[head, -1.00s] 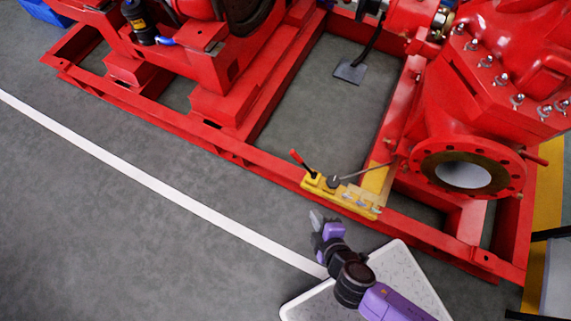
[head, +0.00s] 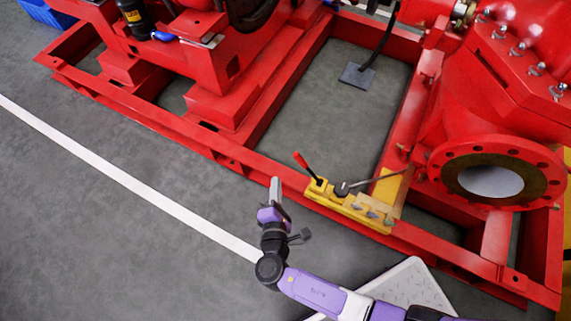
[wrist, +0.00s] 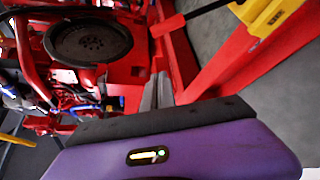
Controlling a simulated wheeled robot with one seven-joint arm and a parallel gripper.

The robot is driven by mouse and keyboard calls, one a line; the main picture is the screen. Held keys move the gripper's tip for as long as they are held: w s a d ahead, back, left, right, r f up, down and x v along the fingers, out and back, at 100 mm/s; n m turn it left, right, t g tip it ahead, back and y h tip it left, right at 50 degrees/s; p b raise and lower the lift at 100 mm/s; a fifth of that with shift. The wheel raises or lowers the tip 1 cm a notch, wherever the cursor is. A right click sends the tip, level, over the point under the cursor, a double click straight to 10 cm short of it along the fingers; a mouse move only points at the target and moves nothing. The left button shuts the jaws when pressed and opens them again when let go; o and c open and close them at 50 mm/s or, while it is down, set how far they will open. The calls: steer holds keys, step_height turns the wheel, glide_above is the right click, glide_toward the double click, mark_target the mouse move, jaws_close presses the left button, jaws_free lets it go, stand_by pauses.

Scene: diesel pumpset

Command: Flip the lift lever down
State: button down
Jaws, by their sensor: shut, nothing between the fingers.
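A lever with a red handle (head: 301,160) stands up and tilts left from a yellow block (head: 330,197) on the red frame's near rail. In the wrist view the red handle (wrist: 168,26) and its black shaft show at the top, with part of the yellow block (wrist: 265,12) at the upper right. My gripper (head: 276,183) is shut and empty, left of the lever and apart from it in the head view. Its grey fingertips (wrist: 157,82) also show in the wrist view, below the handle's end.
A second, thin grey rod (head: 375,183) with a dark base sits on the same yellow block. Small clamps are on the block's right part. The red frame rail (head: 235,158) runs beside my gripper. A round red flange (head: 495,180) stands at the right. Grey floor at left is clear.

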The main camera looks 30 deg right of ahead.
mark_target(308, 169)
steer(key=f+b+x, duration=0.1)
steer(key=b+x, duration=0.2)
steer(key=x, duration=0.7)
steer(key=shift+s+d+r, duration=1.25)
steer(key=shift+d+r, duration=0.1)
